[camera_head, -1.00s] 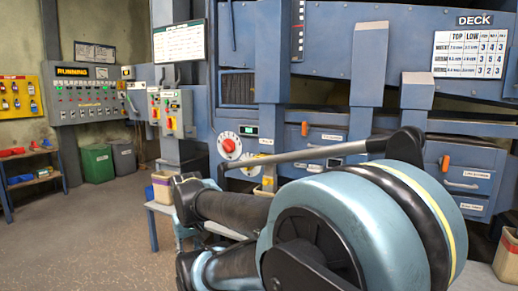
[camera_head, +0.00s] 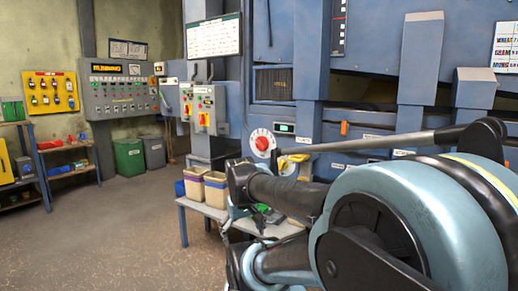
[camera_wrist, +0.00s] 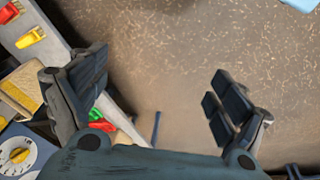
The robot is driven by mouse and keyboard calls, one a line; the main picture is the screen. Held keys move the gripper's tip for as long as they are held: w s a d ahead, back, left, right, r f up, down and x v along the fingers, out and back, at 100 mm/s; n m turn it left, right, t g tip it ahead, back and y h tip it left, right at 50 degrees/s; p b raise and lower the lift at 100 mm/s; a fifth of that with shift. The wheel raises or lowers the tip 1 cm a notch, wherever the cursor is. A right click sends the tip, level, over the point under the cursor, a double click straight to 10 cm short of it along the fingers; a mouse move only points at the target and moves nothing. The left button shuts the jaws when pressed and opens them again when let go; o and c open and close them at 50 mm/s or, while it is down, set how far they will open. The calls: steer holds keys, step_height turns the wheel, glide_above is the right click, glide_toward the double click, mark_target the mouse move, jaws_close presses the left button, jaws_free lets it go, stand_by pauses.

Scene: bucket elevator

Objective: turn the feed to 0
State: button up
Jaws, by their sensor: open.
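A white dial with a red knob (camera_head: 262,142) is on the blue machine front in the head view, left of a small green display (camera_head: 285,128). A dial with a yellow knob also shows at the lower left of the wrist view (camera_wrist: 18,156). The labels are too small to read, so I cannot tell which dial is the feed. My gripper (camera_wrist: 158,95) is open and empty, its fingers spread above the floor, apart from the dial.
A low bench (camera_head: 194,207) with two tan bins (camera_head: 215,190) stands before the machine. A control box (camera_head: 208,110) and a running panel (camera_head: 120,97) are farther left. A green bin (camera_head: 129,158) stands at the back. The floor at left is clear.

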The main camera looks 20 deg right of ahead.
steer(key=w+d+r+n+t+h, duration=0.1)
steer(key=w+d+r+n+h, duration=0.3)
steer(key=w, duration=0.9)
steer(key=w+d+r+n+t+h, duration=0.1)
steer(key=w+d+r+h, duration=0.1)
steer(key=w+d+r, duration=0.75)
steer(key=w+d+r+n+t+h, duration=0.2)
steer(key=w+d, duration=0.1)
steer(key=w, duration=1.2)
steer(key=n+t+h, duration=0.5)
steer(key=n, duration=0.5)
glide_toward(259, 145)
steer(key=x, duration=1.1)
steer(key=shift+s+d, duration=0.1)
steer(key=shift+c, duration=0.6)
steer(key=c, duration=0.9)
